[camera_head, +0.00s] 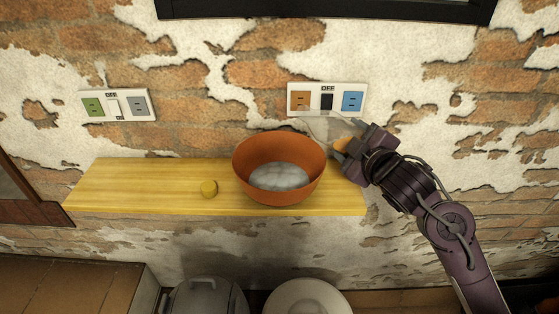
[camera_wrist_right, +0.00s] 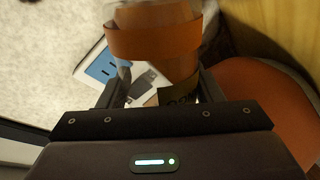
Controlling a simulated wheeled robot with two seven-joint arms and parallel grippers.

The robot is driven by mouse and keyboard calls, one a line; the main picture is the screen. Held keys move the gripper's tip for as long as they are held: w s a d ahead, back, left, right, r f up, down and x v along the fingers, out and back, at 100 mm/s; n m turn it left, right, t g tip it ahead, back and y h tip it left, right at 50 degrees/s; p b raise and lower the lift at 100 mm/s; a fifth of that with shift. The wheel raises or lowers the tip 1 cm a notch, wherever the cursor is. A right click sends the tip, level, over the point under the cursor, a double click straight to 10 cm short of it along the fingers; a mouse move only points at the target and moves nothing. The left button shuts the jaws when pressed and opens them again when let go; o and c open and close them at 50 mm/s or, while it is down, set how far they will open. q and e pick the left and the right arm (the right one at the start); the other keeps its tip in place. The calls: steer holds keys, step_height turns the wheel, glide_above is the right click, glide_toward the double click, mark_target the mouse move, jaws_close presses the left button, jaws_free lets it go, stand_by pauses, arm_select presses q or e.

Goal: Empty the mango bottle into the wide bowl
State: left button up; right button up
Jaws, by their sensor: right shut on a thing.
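The wide bowl (camera_head: 245,165) is orange-brown and stands upright on a wooden shelf. A pale grey-white patch shows inside it. My right gripper (camera_head: 352,148) is at the bowl's right rim, shut on the mango bottle (camera_head: 340,144). The bottle is clear with an orange part, and it lies tilted, with its clear end reaching left over the bowl's back right rim. In the right wrist view the bottle (camera_wrist_right: 155,42) with its orange band sits between the fingers, and the bowl (camera_wrist_right: 262,105) is at the right. I cannot tell whether anything flows out. My left gripper is out of view.
Two socket plates, left (camera_head: 118,105) and right (camera_head: 327,99), are on the brick wall, the right one close behind the bottle. The shelf's left part is clear.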

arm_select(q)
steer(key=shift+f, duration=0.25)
arm_select(e)
steer(key=shift+w+f, duration=0.1)
arm_select(q)
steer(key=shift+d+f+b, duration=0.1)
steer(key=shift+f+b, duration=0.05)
steer(key=shift+b, duration=0.15)
arm_select(e)
steer(key=shift+d+n, duration=0.15)
steer(key=shift+n, duration=0.15)
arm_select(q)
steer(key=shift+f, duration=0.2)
arm_select(e)
steer(key=shift+f, duration=0.1)
arm_select(q)
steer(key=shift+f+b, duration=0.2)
steer(key=shift+b, duration=0.2)
arm_select(e)
steer(key=shift+d+n, duration=0.25)
steer(key=shift+n, duration=0.15)
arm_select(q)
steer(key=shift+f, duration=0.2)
arm_select(e)
steer(key=shift+d+n+h, duration=0.1)
steer(key=shift+n+h, duration=0.2)
steer(key=shift+h, duration=0.1)
